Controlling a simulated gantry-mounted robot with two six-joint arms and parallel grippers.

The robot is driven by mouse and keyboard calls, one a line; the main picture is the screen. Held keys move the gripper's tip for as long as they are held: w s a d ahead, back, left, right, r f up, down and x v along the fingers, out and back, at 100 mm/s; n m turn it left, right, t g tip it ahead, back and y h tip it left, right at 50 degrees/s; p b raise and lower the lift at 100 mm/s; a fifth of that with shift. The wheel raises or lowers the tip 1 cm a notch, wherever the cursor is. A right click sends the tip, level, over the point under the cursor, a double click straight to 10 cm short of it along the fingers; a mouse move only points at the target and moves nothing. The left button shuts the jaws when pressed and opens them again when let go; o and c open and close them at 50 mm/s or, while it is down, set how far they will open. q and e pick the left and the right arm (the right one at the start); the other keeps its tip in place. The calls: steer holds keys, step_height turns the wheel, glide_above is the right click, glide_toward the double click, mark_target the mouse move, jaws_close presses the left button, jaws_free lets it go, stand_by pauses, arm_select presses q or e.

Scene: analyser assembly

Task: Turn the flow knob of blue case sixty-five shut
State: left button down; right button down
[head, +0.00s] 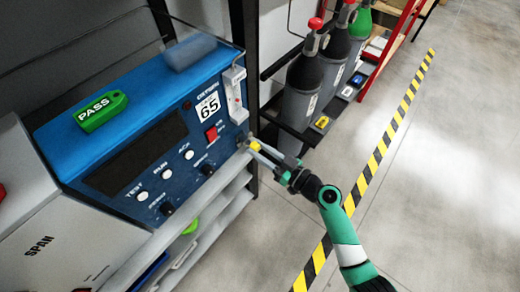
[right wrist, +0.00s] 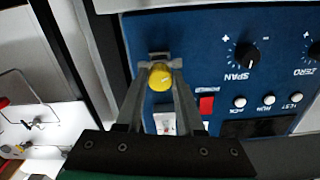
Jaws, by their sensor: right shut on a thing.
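The blue case (head: 185,115) marked 65 stands on a shelf at the left of the head view. Its front has a dark display, several white buttons, black knobs and a red switch (head: 211,133). The yellow flow knob (head: 254,146) is at the panel's right edge, below the clear flow tube (head: 234,92). My right gripper (head: 257,149) reaches it from the right and is shut on it. In the right wrist view the knob (right wrist: 160,77) sits between both fingertips, and the panel appears upside down. My left gripper is not in view.
A green PASS tag (head: 101,112) and a blurred grey block (head: 190,52) are on top of the case. A white SPAN box (head: 50,225) stands at left. A dark rack post is close behind the knob. Gas cylinders (head: 305,90) stand beyond; floor at right is clear.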

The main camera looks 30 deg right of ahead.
steer(key=shift+m, duration=0.4)
steer(key=m, duration=0.3)
steer(key=shift+m+b, duration=0.3)
steer(key=shift+m, duration=0.1)
steer(key=m, duration=0.5)
steer(key=shift+m, duration=0.3)
steer(key=m+p, duration=0.2)
steer(key=m, duration=0.4)
steer(key=shift+r, duration=0.1)
steer(key=m+p, duration=0.1)
steer(key=m, duration=0.5)
steer(key=shift+p, duration=0.35)
steer(key=shift+m, duration=0.4)
steer(key=c, duration=0.5)
jaws_free()
